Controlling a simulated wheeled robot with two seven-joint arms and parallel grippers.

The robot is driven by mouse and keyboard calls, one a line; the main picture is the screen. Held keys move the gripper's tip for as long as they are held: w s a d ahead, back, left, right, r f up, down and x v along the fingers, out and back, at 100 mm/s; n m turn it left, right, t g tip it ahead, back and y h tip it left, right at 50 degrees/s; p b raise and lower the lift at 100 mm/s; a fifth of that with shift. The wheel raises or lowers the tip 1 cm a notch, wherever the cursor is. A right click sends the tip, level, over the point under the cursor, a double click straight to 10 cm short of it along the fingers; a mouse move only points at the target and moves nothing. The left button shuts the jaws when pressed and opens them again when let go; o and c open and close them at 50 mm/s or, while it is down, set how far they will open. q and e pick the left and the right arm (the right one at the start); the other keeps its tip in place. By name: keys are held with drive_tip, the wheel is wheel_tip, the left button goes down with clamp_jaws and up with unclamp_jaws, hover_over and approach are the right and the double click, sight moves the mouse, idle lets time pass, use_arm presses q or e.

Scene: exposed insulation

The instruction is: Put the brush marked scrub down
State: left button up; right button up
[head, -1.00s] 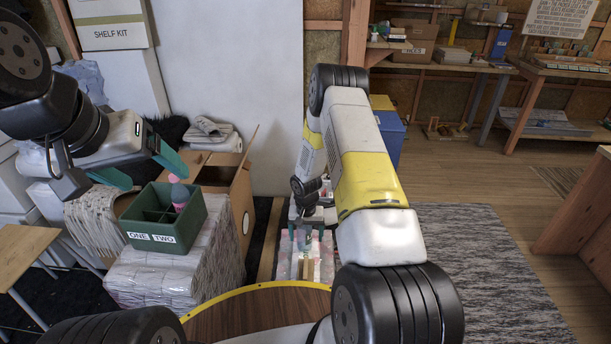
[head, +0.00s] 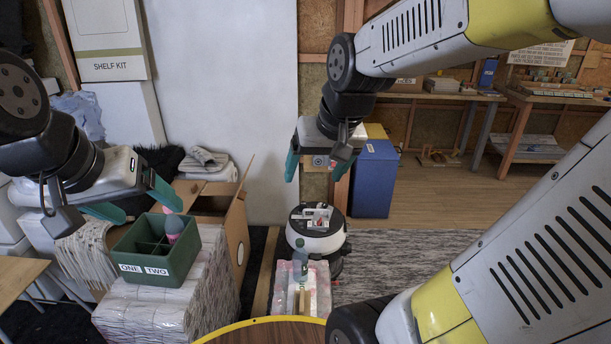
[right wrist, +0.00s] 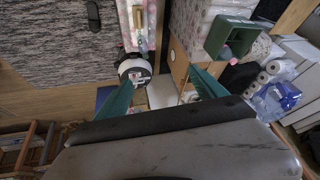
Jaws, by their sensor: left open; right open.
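A small wooden-handled item, which looks like the brush (head: 302,299), lies on top of a pink-and-white wrapped stack (head: 321,286) in the lower middle of the head view. It also shows at the top of the right wrist view (right wrist: 138,17). I cannot read any marking on it. A grey bottle-like thing (head: 300,260) stands by it. My right gripper (head: 316,172) is open and empty, well above and beyond the stack, apart from the brush. My left gripper (head: 136,203) is open and empty at the left, just above a green box.
The green two-compartment box (head: 155,272), labelled ONE and TWO, holds a pink-and-grey bottle (head: 174,228). It sits on a wrapped bundle (head: 210,290). An open cardboard box (head: 237,235), a black-and-white round canister (head: 318,240) and a blue bin (head: 374,180) stand near.

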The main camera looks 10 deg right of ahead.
drive_tip(key=s+a+r+n+t, duration=0.1)
drive_tip(key=s+r, duration=0.1)
drive_tip(key=s, duration=0.5)
drive_tip(key=shift+s+a+y, duration=0.2)
drive_tip(key=shift+s+y, duration=0.15)
drive_tip(key=shift+y, duration=0.05)
drive_tip(key=shift+o, duration=0.6)
drive_tip(key=shift+w, duration=0.1)
